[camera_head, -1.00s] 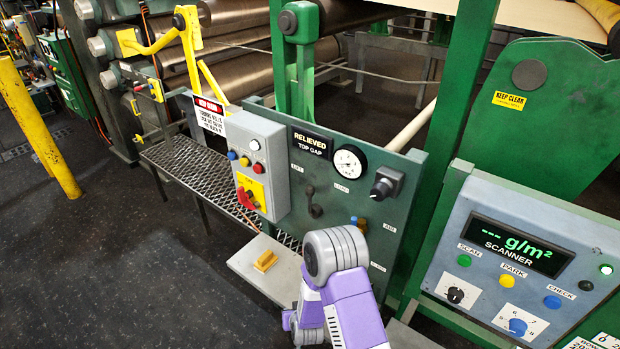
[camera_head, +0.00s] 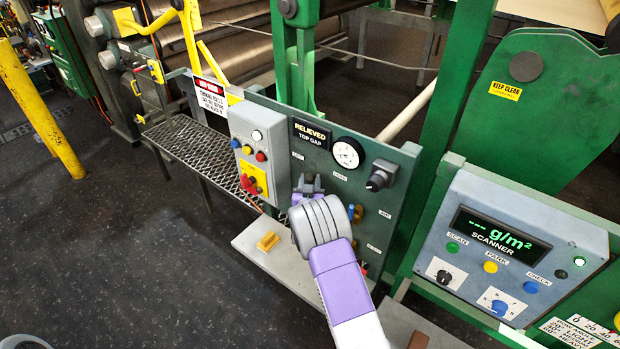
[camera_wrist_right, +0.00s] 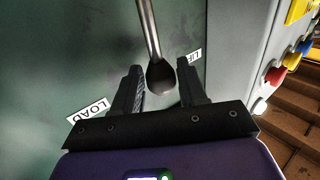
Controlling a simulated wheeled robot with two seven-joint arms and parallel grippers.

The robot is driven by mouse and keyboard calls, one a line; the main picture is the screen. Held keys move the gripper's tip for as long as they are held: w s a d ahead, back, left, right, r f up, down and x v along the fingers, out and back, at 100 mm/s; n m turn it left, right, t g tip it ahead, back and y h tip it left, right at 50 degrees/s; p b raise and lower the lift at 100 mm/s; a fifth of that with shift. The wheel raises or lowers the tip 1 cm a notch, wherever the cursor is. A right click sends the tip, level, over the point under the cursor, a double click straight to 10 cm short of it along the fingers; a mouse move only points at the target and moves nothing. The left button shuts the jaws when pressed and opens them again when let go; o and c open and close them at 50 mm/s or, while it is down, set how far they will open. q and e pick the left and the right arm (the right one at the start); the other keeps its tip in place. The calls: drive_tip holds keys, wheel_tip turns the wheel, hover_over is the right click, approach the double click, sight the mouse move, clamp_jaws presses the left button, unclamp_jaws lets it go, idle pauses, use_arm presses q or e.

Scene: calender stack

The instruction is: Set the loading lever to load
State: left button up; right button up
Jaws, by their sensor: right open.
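The loading lever (camera_wrist_right: 160,76) shows in the right wrist view as a metal rod with a dark rounded knob, in front of the green panel. My right gripper (camera_wrist_right: 160,68) is open, with one finger on each side of the knob. Small gaps show between knob and fingers. The LOAD label (camera_wrist_right: 88,110) is on the left of this view, and a partly hidden label (camera_wrist_right: 194,56) is on the right. In the head view my right gripper (camera_head: 308,186) is at the panel (camera_head: 335,200) below the RELIEVED sign (camera_head: 310,134), hiding most of the lever. My left gripper is not in view.
A grey button box (camera_head: 262,135) with a red-and-yellow switch (camera_head: 252,180) is close left of the gripper. A gauge (camera_head: 347,153) and dark knob (camera_head: 381,175) are to the right.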

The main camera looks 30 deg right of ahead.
drive_tip(key=shift+w+d, duration=0.3)
drive_tip(key=shift+w, duration=0.15)
clamp_jaws()
